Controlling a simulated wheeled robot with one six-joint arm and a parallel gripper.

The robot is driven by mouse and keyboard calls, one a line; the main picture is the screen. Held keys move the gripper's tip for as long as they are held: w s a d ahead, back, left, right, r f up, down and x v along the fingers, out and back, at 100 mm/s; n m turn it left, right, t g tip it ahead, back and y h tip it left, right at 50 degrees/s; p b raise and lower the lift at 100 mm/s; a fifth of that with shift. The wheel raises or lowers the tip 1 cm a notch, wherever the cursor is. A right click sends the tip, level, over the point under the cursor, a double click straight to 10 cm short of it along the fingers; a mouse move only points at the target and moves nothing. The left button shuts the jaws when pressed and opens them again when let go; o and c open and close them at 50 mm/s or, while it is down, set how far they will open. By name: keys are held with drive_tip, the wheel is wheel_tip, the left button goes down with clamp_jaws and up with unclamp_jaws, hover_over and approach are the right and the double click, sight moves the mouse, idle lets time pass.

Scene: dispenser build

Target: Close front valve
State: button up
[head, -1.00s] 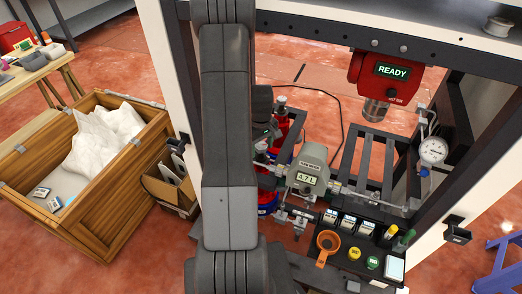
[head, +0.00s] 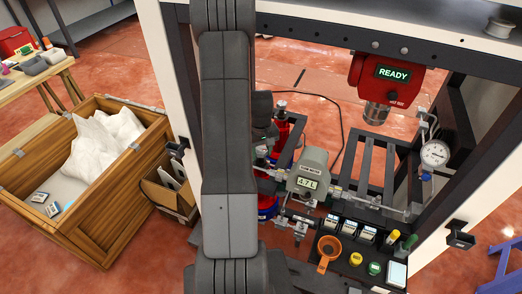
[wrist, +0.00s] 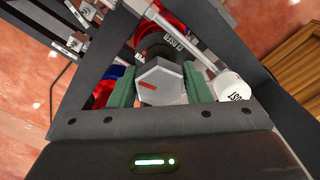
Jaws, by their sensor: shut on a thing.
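In the wrist view, a grey hexagonal valve knob (wrist: 161,82) with a red pointer mark sits between the green pads of my gripper (wrist: 160,90). The pads press on both sides of the knob. A black ring (wrist: 158,50) behind it bears the word CLOSED; the pointer lies roughly crosswise in this view, and I cannot tell if it lines up with that word. In the head view, my arm hides the knob and my fingertips.
A grey flow meter (head: 309,168) reading 4.7 L stands right of my arm. A red READY unit (head: 385,78) hangs from the frame. A tray (head: 345,258) with an orange funnel (head: 329,245) is in front. A wooden crate (head: 115,220) stands left. A white cap (wrist: 232,88) is close to my right finger.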

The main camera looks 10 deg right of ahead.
drive_tip(key=shift+m, duration=1.9)
drive_tip(key=shift+m+b, duration=0.4)
drive_tip(key=shift+m, duration=1.3)
drive_tip(key=m, duration=0.3)
drive_tip(key=shift+m+b, duration=0.3)
